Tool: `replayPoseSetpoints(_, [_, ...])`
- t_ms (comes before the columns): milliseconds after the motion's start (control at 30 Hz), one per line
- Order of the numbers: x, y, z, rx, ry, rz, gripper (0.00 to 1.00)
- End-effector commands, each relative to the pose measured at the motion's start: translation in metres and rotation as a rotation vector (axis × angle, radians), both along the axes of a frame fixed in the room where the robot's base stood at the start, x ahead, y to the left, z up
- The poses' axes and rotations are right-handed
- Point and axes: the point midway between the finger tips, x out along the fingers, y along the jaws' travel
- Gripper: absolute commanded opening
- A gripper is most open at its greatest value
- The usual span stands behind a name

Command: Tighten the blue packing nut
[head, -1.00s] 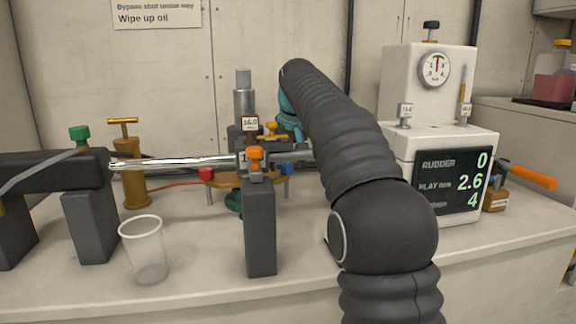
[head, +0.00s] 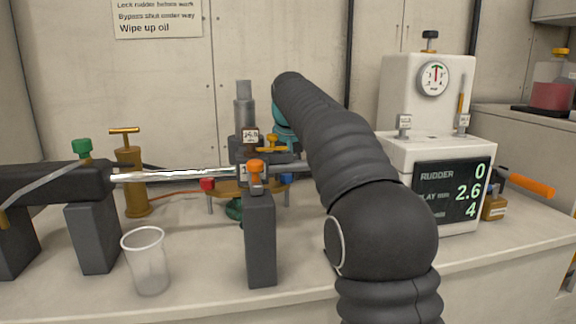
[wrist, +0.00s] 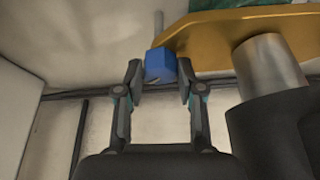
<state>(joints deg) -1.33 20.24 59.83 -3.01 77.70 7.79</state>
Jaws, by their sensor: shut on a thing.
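The blue packing nut (wrist: 158,66) sits between the two fingertips of my gripper (wrist: 160,78) in the wrist view, at the edge of a brass-coloured plate (wrist: 205,40). The fingers are shut on it. A red nut (head: 207,184) is at the left end of the plate.
A clear plastic cup (head: 146,262) stands at the bench front. A dark post (head: 259,240) with an orange knob (head: 256,166) stands before the plate. A chrome rod (head: 172,174) runs left. A white unit with a display (head: 449,188) stands right of my arm.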

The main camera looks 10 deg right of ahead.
Motion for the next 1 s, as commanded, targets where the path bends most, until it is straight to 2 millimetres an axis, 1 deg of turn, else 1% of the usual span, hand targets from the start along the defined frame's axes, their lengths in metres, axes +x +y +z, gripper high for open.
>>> replayPoseSetpoints(33, [-0.0002, 0.0011, 0.0044, -0.001, 0.003, -0.037, 0.03])
replayPoseSetpoints(200, [0.0002, 0.0017, 0.0027, -0.001, 0.002, -0.154, 0.03])
replayPoseSetpoints(300, [0.0005, 0.0015, 0.0016, 0.0, 0.0, -0.191, 0.03])
replayPoseSetpoints(667, [0.0007, 0.001, 0.0, 0.0, -0.002, -0.209, 0.03])
replayPoseSetpoints(700, [0.0006, 0.001, 0.0001, 0.0, -0.002, -0.208, 0.45])
replayPoseSetpoints(767, [0.0006, 0.001, 0.0001, 0.0, -0.002, -0.208, 0.6])
replayPoseSetpoints(800, [0.0005, 0.0009, 0.0001, 0.0, -0.002, -0.208, 0.62])
replayPoseSetpoints(1000, [0.0005, 0.0009, 0.0002, 0.0, -0.002, -0.208, 0.62])
